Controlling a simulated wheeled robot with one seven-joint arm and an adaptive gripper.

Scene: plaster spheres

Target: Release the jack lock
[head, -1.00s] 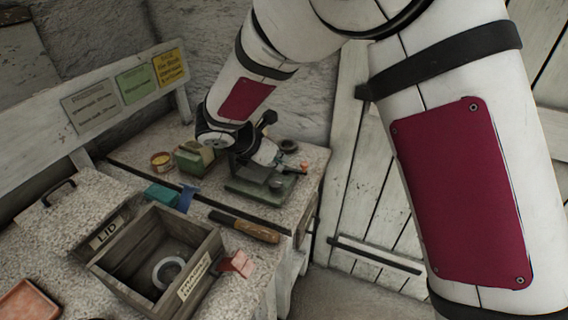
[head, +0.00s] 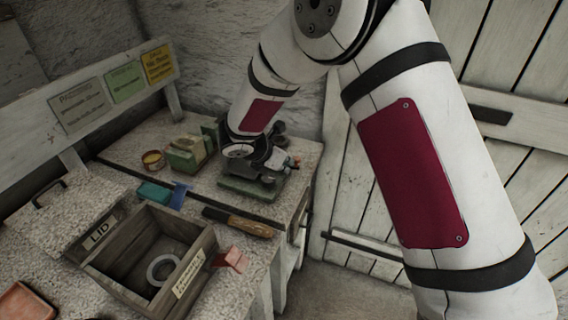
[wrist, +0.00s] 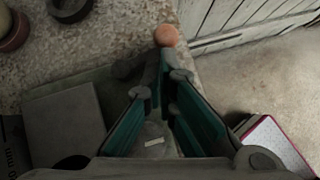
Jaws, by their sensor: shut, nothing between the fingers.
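A low green-based device that looks like the jack (head: 240,186) stands on the far bench, partly covered by my gripper (head: 284,163). In the wrist view its grey plate (wrist: 62,125) lies left of the fingers. A round orange knob (wrist: 166,36) shows just beyond the fingertips, at the end of a dark part. I cannot tell for sure that this is the lock. My gripper, with teal pads, also fills the middle of the wrist view (wrist: 162,75). Its fingertips are together and empty. Whether they touch the knob's lever is unclear.
In front lie a wooden-handled tool (head: 238,222), a blue piece (head: 179,196) and an open wooden box (head: 190,262). A plank door (head: 350,215) is at right.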

